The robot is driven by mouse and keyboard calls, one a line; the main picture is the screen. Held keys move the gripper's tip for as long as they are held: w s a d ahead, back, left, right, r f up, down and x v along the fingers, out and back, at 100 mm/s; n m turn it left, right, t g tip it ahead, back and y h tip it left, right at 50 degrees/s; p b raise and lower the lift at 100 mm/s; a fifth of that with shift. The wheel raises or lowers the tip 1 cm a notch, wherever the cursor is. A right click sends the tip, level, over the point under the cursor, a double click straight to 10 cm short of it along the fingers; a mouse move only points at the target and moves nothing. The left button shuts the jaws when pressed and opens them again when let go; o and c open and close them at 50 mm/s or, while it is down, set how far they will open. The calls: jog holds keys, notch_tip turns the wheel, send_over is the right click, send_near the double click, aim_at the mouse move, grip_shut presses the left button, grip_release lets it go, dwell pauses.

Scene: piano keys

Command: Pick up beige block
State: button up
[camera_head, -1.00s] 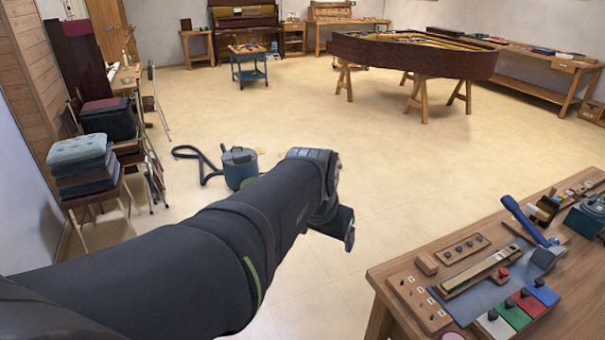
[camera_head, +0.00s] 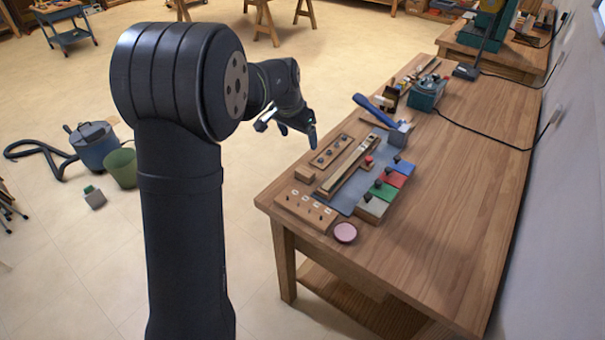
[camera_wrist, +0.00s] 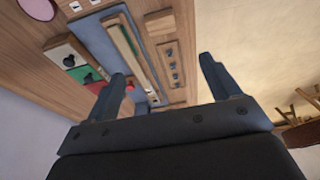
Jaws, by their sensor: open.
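A beige block with a dark knob (camera_head: 370,209) sits on the workbench at the near end of a row of coloured knobbed blocks. It also shows in the wrist view (camera_wrist: 62,53), at the upper left, outside the space between my fingers. My gripper (camera_head: 298,128) is open and empty, held above and beyond the bench's left edge, apart from the block. In the wrist view its two fingers (camera_wrist: 163,85) are spread, with the bench top behind them.
A pegged board (camera_head: 305,207), a small wooden block (camera_head: 305,174) and a pink disc (camera_head: 345,232) lie near. The bench's right side (camera_head: 450,220) is clear.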

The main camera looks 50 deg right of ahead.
send_over(304, 171)
jog(key=f, duration=1.1)
jog(key=shift+s+a+f, duration=0.25)
jog(key=shift+s+f, duration=0.05)
jog(key=shift+f, duration=0.05)
jog(key=f, duration=0.4)
jog(key=shift+w+d+f, duration=0.1)
jog(key=shift+w+f, duration=0.1)
jog(key=shift+f, duration=0.1)
jog(key=shift+d+f, duration=0.1)
jog(key=shift+f, duration=0.25)
jog(key=c, duration=1.1)
jog(key=shift+o, duration=0.2)
jog(key=shift+r, duration=0.1)
jog(key=shift+r, duration=0.5)
notch_tip(304, 171, up, 3)
jog(key=shift+f, duration=0.1)
jog(key=s+a+r, duration=0.1)
jog(key=s+r, duration=0.6)
jog(key=s, duration=0.4)
jog(key=shift+s, duration=0.35)
